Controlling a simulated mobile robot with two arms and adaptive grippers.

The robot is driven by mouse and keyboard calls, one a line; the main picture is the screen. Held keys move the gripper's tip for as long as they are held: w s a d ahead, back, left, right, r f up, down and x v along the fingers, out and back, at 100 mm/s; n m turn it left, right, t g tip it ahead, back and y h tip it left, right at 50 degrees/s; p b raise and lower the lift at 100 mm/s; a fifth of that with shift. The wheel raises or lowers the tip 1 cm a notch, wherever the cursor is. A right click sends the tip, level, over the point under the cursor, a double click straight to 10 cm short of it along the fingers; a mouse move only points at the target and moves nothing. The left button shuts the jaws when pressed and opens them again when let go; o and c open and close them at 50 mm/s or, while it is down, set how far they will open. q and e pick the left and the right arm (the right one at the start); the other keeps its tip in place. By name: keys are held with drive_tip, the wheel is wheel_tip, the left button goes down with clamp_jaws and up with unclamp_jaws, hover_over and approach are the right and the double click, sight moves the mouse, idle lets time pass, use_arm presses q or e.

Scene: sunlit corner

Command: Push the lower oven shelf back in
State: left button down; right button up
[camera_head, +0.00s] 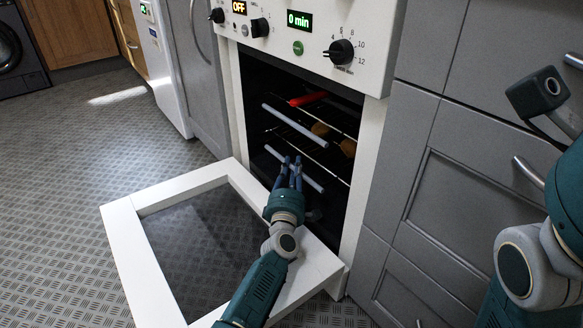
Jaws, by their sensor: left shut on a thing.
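The lower oven shelf (311,181) has a pale grey front bar that runs slantwise across the lower part of the open oven. My left gripper (289,170) is at this bar, near its middle, with its dark blue fingers shut on it. The fingers hide part of the bar. The upper shelf (297,126) has a similar bar above. The oven (309,40) is white, with its door (123,232) folded down and open.
A red object (308,98) and some round brownish food (320,129) are inside the oven. The lowered door lies under my left arm. Grey drawers (470,190) with handles stand right of the oven. Patterned floor (75,190) is clear at left.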

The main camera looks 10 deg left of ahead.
use_arm(q)
drive_tip(key=shift+w+d+r, duration=0.1)
drive_tip(key=shift+w+d, duration=0.05)
drive_tip(key=shift+d, duration=0.15)
drive_tip(key=c, duration=1.6)
unclamp_jaws()
drive_tip(key=shift+w+d, duration=0.1)
drive_tip(key=shift+s+f, duration=0.2)
drive_tip(key=shift+s, duration=0.15)
drive_tip(key=s, duration=0.3)
drive_tip(key=s+d+f, duration=0.1)
drive_tip(key=s, duration=0.7)
drive_tip(key=shift+d+f, duration=0.2)
drive_tip(key=shift+f, duration=0.05)
